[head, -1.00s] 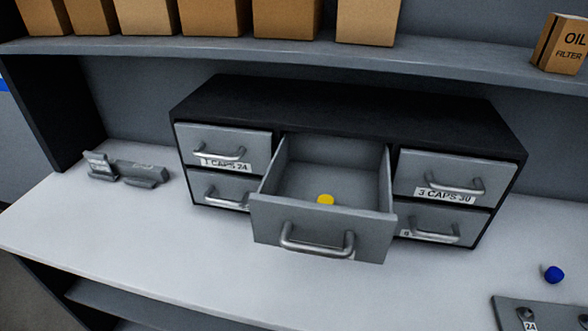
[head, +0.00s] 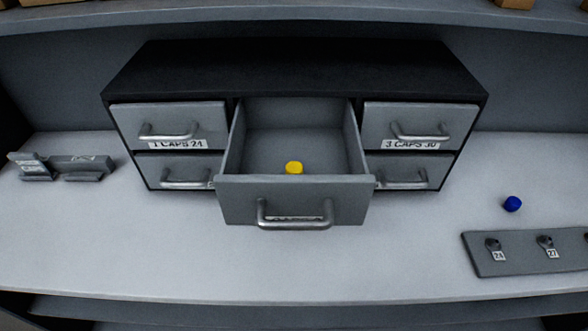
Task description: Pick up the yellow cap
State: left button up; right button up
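The small round yellow cap (head: 294,168) lies inside the open middle drawer (head: 295,201) of the dark drawer cabinet (head: 290,72). It sits close behind the drawer's front panel, which hides its lower edge. The drawer is pulled out toward me and its bottom looks otherwise empty. Neither of my grippers shows in the head view.
Shut drawers labelled "1 CAPS 24" (head: 168,122) and "3 CAPS 30" (head: 418,121) flank the open one. A blue cap (head: 512,204) and a grey plate (head: 530,251) with labelled fittings lie at right. A grey device (head: 62,167) lies at left. The front of the worktop (head: 180,255) is clear.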

aim_at(292, 167)
jog(key=z, duration=1.8)
jog(key=u, duration=1.8)
jog(key=k+l, duration=0.1)
jog(key=l, duration=0.35)
jog(key=k+l, duration=0.1)
jog(key=l, duration=0.35)
jog(key=l+u, duration=0.1)
jog(key=l, duration=0.35)
jog(key=k+l, duration=0.15)
jog(key=l, duration=0.3)
jog(key=k+l, duration=0.1)
jog(key=l, duration=0.35)
jog(key=u, duration=0.05)
